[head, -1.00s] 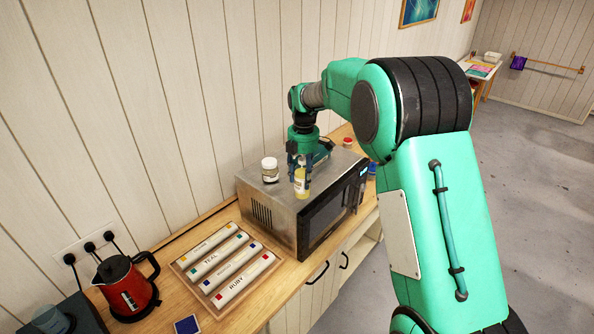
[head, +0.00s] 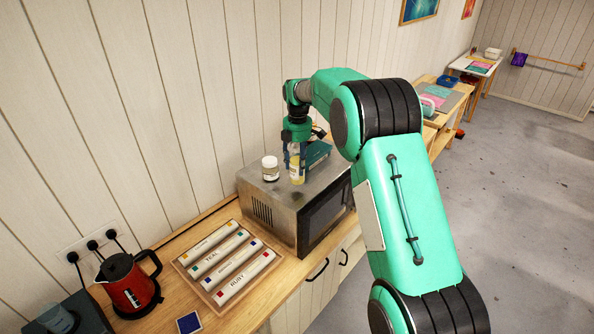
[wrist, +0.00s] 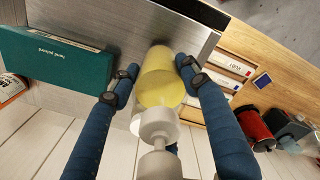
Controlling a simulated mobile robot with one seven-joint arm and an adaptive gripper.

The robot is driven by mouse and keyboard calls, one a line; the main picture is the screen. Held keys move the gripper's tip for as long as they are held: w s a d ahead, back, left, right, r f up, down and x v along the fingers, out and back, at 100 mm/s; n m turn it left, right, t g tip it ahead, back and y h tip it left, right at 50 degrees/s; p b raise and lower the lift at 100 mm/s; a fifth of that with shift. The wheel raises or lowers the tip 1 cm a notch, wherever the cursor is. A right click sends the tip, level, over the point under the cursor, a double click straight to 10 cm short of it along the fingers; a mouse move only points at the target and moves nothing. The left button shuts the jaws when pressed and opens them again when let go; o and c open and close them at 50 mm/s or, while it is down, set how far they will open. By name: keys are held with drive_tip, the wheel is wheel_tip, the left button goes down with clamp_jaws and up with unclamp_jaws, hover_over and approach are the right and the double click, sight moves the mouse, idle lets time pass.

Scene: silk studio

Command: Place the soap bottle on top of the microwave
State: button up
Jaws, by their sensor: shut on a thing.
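The soap bottle (head: 297,172) is yellow with a white pump top and is upright at the microwave's top. My gripper (head: 294,158) is shut on it, with one finger on each side. In the wrist view the bottle (wrist: 160,80) sits between the two blue fingers (wrist: 157,78), pump toward the camera. The microwave (head: 254,202) is a grey steel box with a dark door on the counter. The bottle's base appears at the top surface; whether it touches or hovers just above, I cannot tell.
A lidded jar (head: 270,170) stands left of the bottle on the microwave. A teal box (head: 317,152) lies behind it. A tray of labelled rolls (head: 185,262) and a red kettle (head: 131,287) are on the counter at left. The microwave top's front left is bare.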

sight(297, 144)
drive_tip(key=shift+w, duration=0.1)
drive_tip(key=shift+w, duration=0.2)
drive_tip(key=shift+f+p, duration=0.55)
drive_tip(key=shift+f, duration=1.15)
drive_tip(key=shift+f, duration=0.15)
drive_tip(key=o, duration=1.5)
wheel_tip(297, 144, up, 12)
drive_tip(key=shift+f+b, duration=0.1)
drive_tip(key=shift+b, duration=0.65)
drive_tip(key=shift+r, duration=0.2)
